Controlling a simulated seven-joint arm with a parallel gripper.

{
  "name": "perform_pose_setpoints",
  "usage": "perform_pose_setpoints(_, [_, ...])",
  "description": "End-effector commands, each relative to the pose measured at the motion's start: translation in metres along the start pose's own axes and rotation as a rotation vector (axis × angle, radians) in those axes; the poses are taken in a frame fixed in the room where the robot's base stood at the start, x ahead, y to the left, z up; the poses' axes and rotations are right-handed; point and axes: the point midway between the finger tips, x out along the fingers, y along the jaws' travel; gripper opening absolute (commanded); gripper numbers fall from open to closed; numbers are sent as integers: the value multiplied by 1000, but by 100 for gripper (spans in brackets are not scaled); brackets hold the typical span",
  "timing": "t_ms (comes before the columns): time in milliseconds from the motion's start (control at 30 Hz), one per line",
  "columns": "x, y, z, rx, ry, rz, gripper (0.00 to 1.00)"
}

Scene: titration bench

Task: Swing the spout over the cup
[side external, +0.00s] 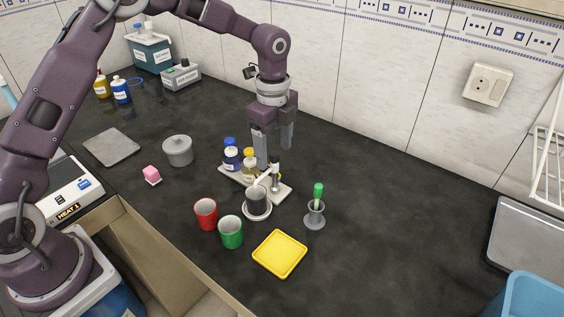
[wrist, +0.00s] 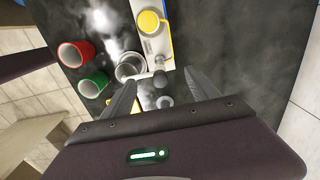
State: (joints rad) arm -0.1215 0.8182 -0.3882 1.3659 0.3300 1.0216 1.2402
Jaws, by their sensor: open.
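The white spout (side external: 263,177) reaches from a short dark-topped post (side external: 275,182) on a pale base toward a grey cup (side external: 257,207) on a white round saucer. Its free end appears at or above the cup's rim; I cannot tell how far over the opening it lies. In the wrist view the post's round grey knob (wrist: 160,78) is between my fingers, with the spout pointing left along the edge of the cup (wrist: 130,66). My gripper (side external: 274,157) is open, pointing down around the post top, with no clear contact visible. It also shows in the wrist view (wrist: 163,80).
A red cup (side external: 206,214), a green cup (side external: 231,232) and a yellow tray (side external: 280,254) are in front. A green-handled tool (side external: 318,193) stands in a grey holder to the right.

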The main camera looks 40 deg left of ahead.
Motion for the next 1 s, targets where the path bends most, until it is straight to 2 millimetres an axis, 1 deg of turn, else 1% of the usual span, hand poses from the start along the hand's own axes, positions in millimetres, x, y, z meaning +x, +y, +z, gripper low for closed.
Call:
perform_pose_setpoints(633, [-64,-1,0,-1,1,-3,69])
perform_pose_setpoints(767, [-70,0,0,0,0,-1,69])
perform_pose_setpoints(1000, [-70,0,0,-2,0,-1,69])
